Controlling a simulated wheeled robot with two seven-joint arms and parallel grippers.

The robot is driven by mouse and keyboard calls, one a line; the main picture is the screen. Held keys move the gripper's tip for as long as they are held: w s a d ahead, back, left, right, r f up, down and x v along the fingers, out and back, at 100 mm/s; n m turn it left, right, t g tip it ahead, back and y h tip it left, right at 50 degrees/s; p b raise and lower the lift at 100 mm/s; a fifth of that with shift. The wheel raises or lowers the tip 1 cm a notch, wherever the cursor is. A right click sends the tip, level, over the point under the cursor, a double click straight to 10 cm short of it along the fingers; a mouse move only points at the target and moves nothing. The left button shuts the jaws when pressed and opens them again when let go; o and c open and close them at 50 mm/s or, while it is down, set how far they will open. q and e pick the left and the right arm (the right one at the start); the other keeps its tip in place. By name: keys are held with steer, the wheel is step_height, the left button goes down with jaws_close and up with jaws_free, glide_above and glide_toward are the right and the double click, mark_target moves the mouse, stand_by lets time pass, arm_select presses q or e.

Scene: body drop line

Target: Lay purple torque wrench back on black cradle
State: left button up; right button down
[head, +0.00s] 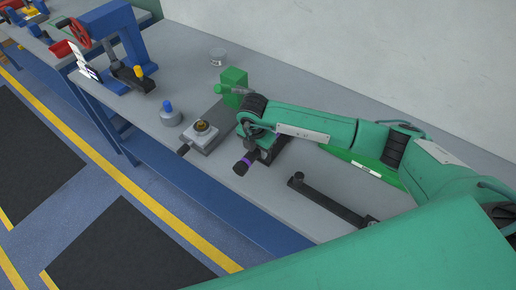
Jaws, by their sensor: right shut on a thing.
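The purple torque wrench (249,158) shows as a black handle end with a purple band, jutting toward the bench's front edge. My right gripper (264,150) is shut on it; the gripper and arm hide the rest of the wrench. A long low black stand with a raised end, which looks like the black cradle (328,200), lies on the bench to the right and nearer the front. The wrench is apart from it. The cradle's right end is partly hidden by my own arm. My left gripper is not in view.
A blue-knobbed grey piece (169,114) and a blue press (110,40) stand further left. A green strip (350,160) lies behind the cradle.

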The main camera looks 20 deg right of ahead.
steer(key=shift+f+b, duration=1.2)
steer(key=shift+f, duration=0.15)
steer(key=c, duration=0.9)
jaws_free()
steer(key=shift+c, duration=0.2)
steer(key=shift+r+p, duration=1.55)
steer(key=shift+r, duration=1.45)
steer(key=shift+s+f, duration=0.1)
